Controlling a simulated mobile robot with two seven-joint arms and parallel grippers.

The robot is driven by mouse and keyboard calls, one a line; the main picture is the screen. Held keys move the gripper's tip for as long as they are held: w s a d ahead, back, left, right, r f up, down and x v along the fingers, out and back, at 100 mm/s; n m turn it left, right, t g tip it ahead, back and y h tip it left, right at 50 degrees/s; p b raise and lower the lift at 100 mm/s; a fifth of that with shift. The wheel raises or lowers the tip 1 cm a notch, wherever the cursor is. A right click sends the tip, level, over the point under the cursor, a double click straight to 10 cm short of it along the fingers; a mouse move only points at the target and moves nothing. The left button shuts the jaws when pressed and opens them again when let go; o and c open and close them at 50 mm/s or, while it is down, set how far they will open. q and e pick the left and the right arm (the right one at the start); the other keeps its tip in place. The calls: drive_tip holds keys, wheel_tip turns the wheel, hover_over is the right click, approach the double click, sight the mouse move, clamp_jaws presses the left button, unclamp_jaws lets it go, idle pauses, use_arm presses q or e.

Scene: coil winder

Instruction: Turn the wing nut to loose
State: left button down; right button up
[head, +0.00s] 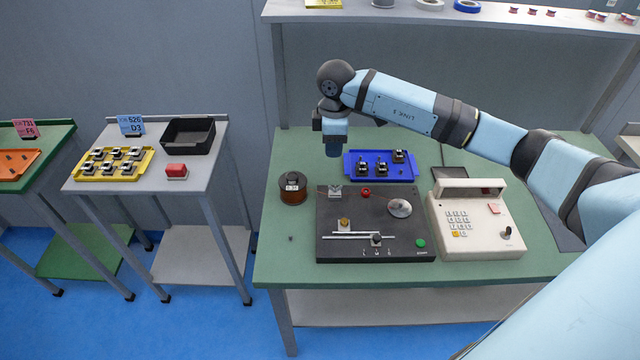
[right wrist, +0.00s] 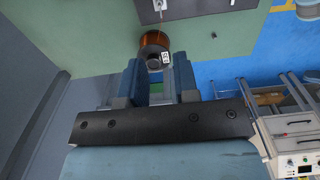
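The black coil winder (head: 335,252) stands on the green table. I cannot make out a wing nut for certain at this size. My right gripper (head: 333,150) points down above the table behind the winder. In the right wrist view its fingers (right wrist: 157,68) are open and empty, with the copper wire spool (right wrist: 154,43) seen beyond the gap. My left gripper is not in view.
The wire spool (head: 293,190) stands left of the winder. A blue tray (head: 350,177) with several small parts lies behind it, and a cream keypad device (head: 457,240) stands right of it. A shelf runs above the back. The table's front left is mostly clear.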

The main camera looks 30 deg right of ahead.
wheel_tip(320, 180, down, 14)
drive_tip(key=shift+s+r+p, duration=0.1)
drive_tip(key=shift+r+p, duration=0.1)
drive_tip(key=shift+p, duration=0.2)
clamp_jaws()
